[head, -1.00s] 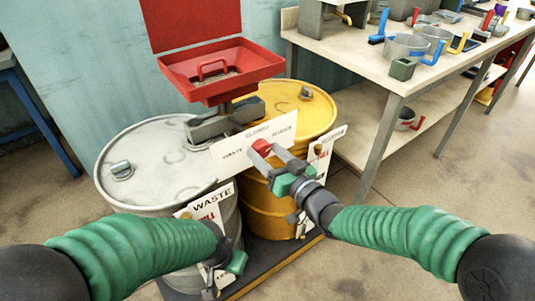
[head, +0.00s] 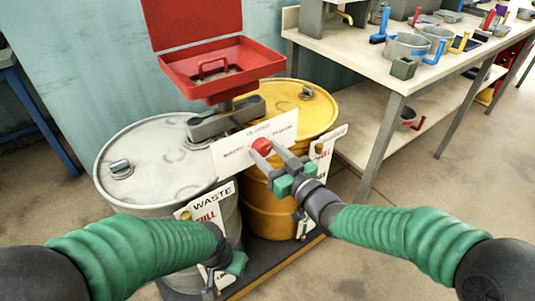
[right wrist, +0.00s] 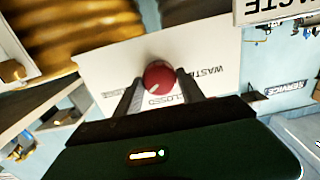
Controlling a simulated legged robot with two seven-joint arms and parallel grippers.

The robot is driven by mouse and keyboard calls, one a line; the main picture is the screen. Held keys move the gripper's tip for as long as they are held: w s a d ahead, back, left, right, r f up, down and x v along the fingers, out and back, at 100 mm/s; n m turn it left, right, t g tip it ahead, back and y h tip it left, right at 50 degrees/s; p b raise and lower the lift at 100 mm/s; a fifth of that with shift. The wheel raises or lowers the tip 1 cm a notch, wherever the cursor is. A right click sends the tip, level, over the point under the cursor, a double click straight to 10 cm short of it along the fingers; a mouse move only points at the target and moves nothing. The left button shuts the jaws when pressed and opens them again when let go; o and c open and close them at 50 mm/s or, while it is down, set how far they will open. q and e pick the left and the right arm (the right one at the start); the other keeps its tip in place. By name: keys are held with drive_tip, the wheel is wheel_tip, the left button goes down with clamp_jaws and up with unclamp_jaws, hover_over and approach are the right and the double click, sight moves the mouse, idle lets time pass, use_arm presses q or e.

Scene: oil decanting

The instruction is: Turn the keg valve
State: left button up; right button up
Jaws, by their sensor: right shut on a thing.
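The red valve knob (head: 262,144) sits on a white plate (head: 230,152) lettered CLOSED and WASTE, in front of the red funnel tray's stem. My right gripper (head: 268,152) is shut on the knob. In the right wrist view its two fingers stand on either side of the knob (right wrist: 159,77), whose white pointer mark points down-left in that picture, towards the word CLOSED. The grey waste keg (head: 165,165) stands left and the yellow keg (head: 300,110) right. My left gripper (head: 212,284) hangs low in front of the grey keg; its fingers are too small to read.
The red tray (head: 222,68) sits above the kegs. White tags (head: 207,208) hang on the keg fronts. A workbench (head: 370,65) with pans and tools stands at the right. The floor (head: 420,180) before the bench is clear.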

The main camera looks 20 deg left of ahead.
drive_tip(key=n+b, duration=0.1)
drive_tip(key=n, duration=0.1)
drive_tip(key=n+b, duration=0.1)
drive_tip(key=n, duration=0.2)
drive_tip(key=shift+f+n+b, duration=0.2)
drive_tip(key=shift+n+b, duration=0.1)
drive_tip(key=shift+b, duration=0.1)
drive_tip(key=n+b, duration=0.3)
drive_tip(key=n, duration=0.2)
drive_tip(key=shift+n, duration=0.3)
drive_tip(key=shift+b, duration=0.35)
drive_tip(key=o, duration=1.4)
drive_tip(key=shift+c, duration=0.2)
drive_tip(key=shift+r, duration=0.1)
